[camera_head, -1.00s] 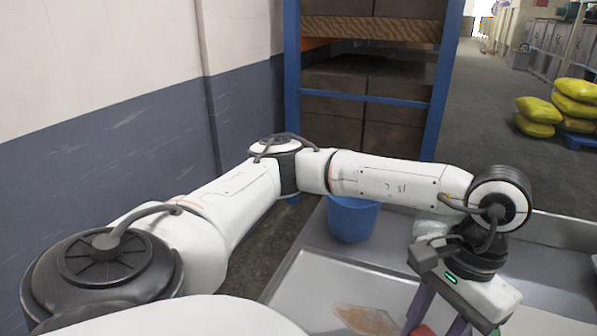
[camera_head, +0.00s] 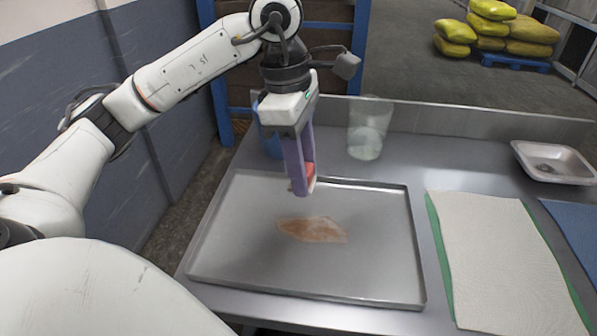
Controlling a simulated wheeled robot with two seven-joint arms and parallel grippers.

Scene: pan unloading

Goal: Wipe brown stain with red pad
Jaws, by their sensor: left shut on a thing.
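The brown stain (camera_head: 312,230) is an elongated patch on the floor of the shallow grey metal pan (camera_head: 382,267). My left gripper (camera_head: 303,182) points down over the far part of the pan, beyond the stain. Its purple fingers are shut on the red pad (camera_head: 309,172), which shows between them with a pale lower edge. The pad is mostly hidden by the fingers. It appears to be above the pan, apart from the stain. My right gripper is not in view.
A blue bucket (camera_head: 268,140) stands behind the left gripper. A clear container (camera_head: 368,128) stands near the table's back wall. A whitish cloth (camera_head: 497,250) on a green one lies right of the pan.

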